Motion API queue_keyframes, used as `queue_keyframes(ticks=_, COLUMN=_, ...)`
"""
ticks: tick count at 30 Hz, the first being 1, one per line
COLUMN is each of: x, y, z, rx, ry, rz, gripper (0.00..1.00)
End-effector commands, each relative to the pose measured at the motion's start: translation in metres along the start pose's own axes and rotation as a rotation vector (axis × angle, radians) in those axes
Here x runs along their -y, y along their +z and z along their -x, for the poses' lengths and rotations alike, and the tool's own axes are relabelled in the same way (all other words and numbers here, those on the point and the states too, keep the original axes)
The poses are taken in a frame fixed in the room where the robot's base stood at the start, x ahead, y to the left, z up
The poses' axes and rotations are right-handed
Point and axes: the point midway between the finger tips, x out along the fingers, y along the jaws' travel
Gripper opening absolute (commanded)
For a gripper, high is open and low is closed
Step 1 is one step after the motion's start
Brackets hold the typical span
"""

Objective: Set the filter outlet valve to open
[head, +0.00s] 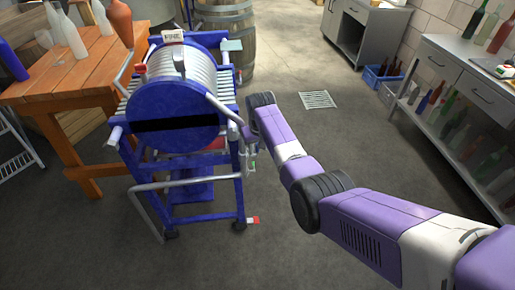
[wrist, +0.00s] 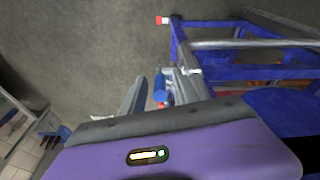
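The filter (head: 172,122) is a blue-framed press with pale plates and a round blue end face, on a wheeled stand. My arm reaches to its right side. My gripper (head: 250,153) is there, small and partly hidden in the head view. In the wrist view my gripper (wrist: 162,88) has its two grey fingers apart. A blue piece (wrist: 160,88) with a red bit below it shows between them, possibly part of the outlet valve; contact cannot be told. The valve's handle position is not clear. A red-and-white piece (head: 253,220) sits low at the stand's right foot.
An orange wooden table (head: 88,75) with bottles stands at the left, close to the filter. A barrel (head: 233,40) stands behind. A steel bench (head: 465,75) with bottles is at the right. A floor drain (head: 318,100) lies in open floor.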

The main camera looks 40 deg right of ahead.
Motion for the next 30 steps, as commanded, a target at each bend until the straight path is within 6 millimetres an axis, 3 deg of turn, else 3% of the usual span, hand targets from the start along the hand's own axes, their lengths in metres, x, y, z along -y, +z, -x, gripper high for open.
queue_keyframes(ticks=15, x=0.000, y=0.000, z=0.065, rx=-0.002, ry=-0.001, rz=0.000, gripper=0.37)
queue_keyframes(ticks=26, x=0.000, y=0.000, z=0.072, rx=0.000, ry=-0.001, rz=0.000, gripper=0.37)
queue_keyframes(ticks=30, x=0.003, y=0.002, z=0.066, rx=-0.010, ry=-0.003, rz=0.008, gripper=0.13)
